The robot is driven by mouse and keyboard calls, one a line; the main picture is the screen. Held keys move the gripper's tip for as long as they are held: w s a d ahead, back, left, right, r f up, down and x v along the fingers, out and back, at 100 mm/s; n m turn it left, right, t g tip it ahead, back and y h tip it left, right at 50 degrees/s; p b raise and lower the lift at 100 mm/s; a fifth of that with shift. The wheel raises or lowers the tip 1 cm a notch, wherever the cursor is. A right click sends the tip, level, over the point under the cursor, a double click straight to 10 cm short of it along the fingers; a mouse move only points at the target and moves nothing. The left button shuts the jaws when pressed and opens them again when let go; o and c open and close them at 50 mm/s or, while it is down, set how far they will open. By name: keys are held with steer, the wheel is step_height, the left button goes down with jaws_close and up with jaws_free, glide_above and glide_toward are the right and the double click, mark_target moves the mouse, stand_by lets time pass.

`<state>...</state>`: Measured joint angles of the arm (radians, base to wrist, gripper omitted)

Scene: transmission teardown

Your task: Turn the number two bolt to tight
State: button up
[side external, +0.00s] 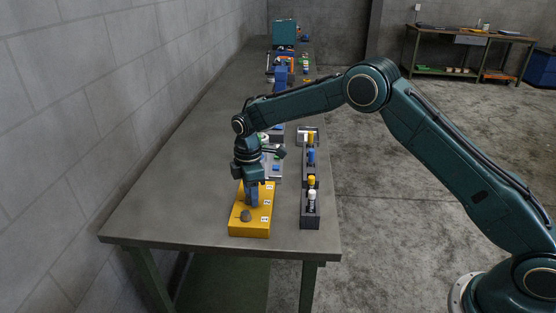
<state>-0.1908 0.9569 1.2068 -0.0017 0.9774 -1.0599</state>
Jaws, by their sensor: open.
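A yellow block (263,230) lies near the front end of the long table. Three small white labels run along its right side; their digits are too small to read surely. A dark grey bolt head (245,215) stands on the block by the nearest label. My gripper (252,203) points straight down over the block, with its fingertips at about the middle label (267,203). The jaws are open. Any bolt at the middle label is hidden by the fingers, so I cannot tell whether they touch it or stand around it.
A dark rack (310,222) holding yellow, blue and white upright pieces stands right of the block, near the table's right edge. Parts lie behind my gripper, and a teal box (284,32) stands at the far end. The table (170,190) is clear on the left.

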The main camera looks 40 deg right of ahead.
steer(key=shift+c, duration=0.2)
jaws_close()
